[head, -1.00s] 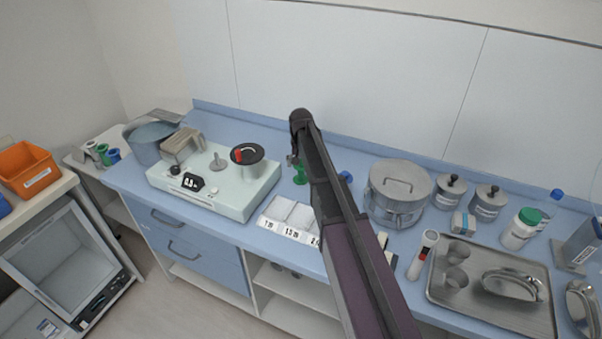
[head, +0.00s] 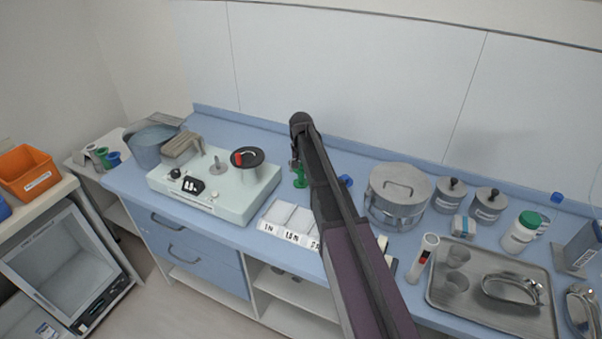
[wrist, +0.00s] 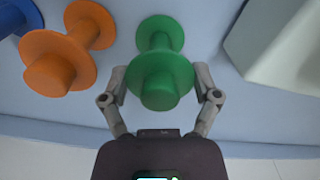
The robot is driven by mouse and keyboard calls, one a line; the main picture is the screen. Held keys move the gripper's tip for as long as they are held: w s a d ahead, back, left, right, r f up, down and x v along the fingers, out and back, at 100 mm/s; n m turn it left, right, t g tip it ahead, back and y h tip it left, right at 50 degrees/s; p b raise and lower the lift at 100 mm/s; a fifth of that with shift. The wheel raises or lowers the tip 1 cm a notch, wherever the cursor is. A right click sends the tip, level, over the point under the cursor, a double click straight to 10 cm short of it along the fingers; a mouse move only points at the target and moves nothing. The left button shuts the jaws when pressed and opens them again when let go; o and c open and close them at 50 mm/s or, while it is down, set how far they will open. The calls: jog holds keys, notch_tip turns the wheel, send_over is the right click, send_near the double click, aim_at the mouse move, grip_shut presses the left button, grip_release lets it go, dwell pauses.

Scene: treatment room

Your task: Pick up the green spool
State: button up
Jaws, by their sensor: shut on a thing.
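The green spool (wrist: 160,72) stands on the blue counter, between the two fingers of my gripper (wrist: 160,88) in the wrist view. The fingers are shut on it, one at each side of its flange. In the head view the green spool (head: 300,178) shows just left of my arm, behind the white labelled tray. My arm hides most of the gripper there.
An orange spool (wrist: 66,48) stands close on the left in the wrist view, with a blue one (wrist: 18,16) beyond it. A pale green machine (head: 215,186) stands left of the spool. A white labelled tray (head: 290,237) is in front; a steel pot (head: 397,195) stands right.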

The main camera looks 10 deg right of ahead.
jog(key=shift+r, duration=0.2)
notch_tip(320, 180, up, 4)
jog(key=p, duration=0.4)
jog(key=shift+f, duration=0.1)
jog(key=s+d+p, duration=0.1)
jog(key=s+d, duration=0.2)
jog(key=s, duration=1.2)
jog(key=shift+s+d+r, duration=0.3)
jog(key=shift+d+r, duration=0.1)
